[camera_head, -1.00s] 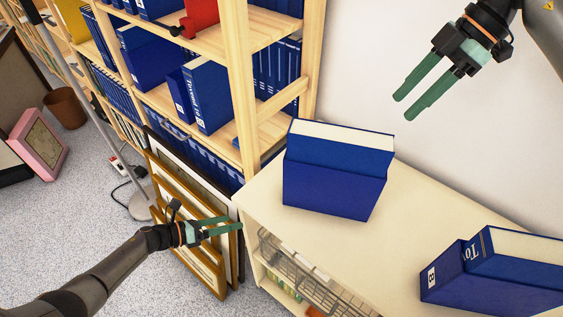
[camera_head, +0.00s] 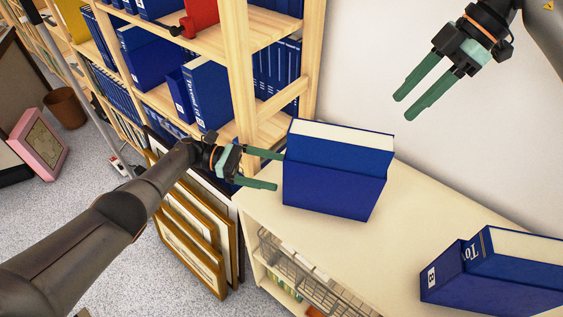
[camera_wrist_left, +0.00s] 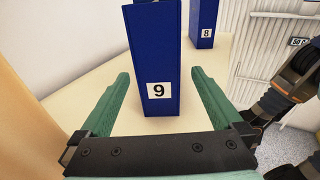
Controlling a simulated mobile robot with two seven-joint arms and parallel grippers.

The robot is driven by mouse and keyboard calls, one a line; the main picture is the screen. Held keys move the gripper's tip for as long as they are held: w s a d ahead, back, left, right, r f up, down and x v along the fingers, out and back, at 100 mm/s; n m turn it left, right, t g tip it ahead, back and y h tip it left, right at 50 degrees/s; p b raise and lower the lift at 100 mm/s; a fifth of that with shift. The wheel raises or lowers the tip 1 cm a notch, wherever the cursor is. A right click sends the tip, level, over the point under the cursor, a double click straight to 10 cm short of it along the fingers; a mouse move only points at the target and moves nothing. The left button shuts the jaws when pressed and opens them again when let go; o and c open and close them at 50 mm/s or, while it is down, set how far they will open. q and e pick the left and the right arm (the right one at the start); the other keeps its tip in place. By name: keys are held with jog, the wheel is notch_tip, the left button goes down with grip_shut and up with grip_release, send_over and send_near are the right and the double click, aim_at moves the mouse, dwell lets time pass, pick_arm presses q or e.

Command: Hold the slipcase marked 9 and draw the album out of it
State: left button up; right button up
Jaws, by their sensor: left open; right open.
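The blue slipcase marked 9 (camera_wrist_left: 158,55) stands upright on the pale cabinet top; its white 9 label faces my left wrist camera. In the head view the slipcase (camera_head: 330,190) is the middle blue block, and the blue album (camera_head: 340,150) with white page edges shows above its upper edge. My left gripper (camera_head: 279,171) is open at the left end of the slipcase. In the left wrist view its fingers (camera_wrist_left: 160,72) lie either side of the 9 end, with visible gaps. My right gripper (camera_head: 402,108) is open and empty, above and right of the album.
A second slipcase, marked 8 (camera_head: 440,278), stands on the cabinet top (camera_head: 400,215) at the right with its own album (camera_head: 515,265). A wooden shelf (camera_head: 240,75) of blue volumes rises behind left. Framed prints (camera_head: 195,245) lean below my left arm. A white wall is behind.

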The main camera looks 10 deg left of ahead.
aim_at(314, 170)
pick_arm(q)
jog(key=shift+m+g+h, duration=0.3)
jog(key=shift+h, duration=0.1)
jog(key=shift+s+d+r, duration=0.1)
jog(key=shift+d+r, duration=0.3)
jog(key=shift+d, duration=1.35)
jog(key=shift+s+d+r, duration=0.1)
jog(key=shift+d+r, duration=0.35)
jog(key=shift+d, duration=1.25)
jog(key=shift+d+r, duration=0.4)
jog(key=shift+d, duration=1.35)
jog(key=shift+c, duration=0.2)
